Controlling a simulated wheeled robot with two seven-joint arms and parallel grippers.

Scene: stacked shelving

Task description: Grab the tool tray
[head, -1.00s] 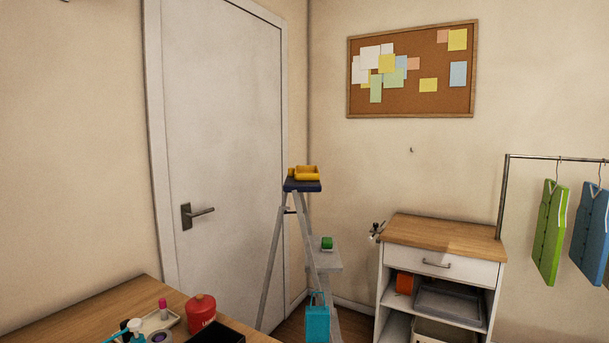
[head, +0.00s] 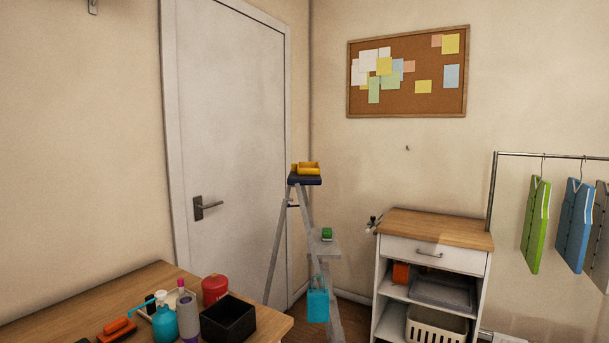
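A small yellow tray (head: 308,168) sits on the dark top step of a stepladder (head: 305,180), in the corner to the right of the door. It looks shallow, and I cannot make out what is in it. A grey tray (head: 442,291) also lies on the upper shelf of the white cabinet (head: 432,252) at the right. Which of the two is the tool tray I cannot tell from the view. Neither of my grippers shows.
A wooden table (head: 150,283) at lower left holds a black box (head: 228,319), a red container (head: 215,289) and several bottles. A cyan bag (head: 318,305) hangs on the ladder. A garment rail (head: 540,155) stands at right. A cream basket (head: 436,328) is low in the cabinet.

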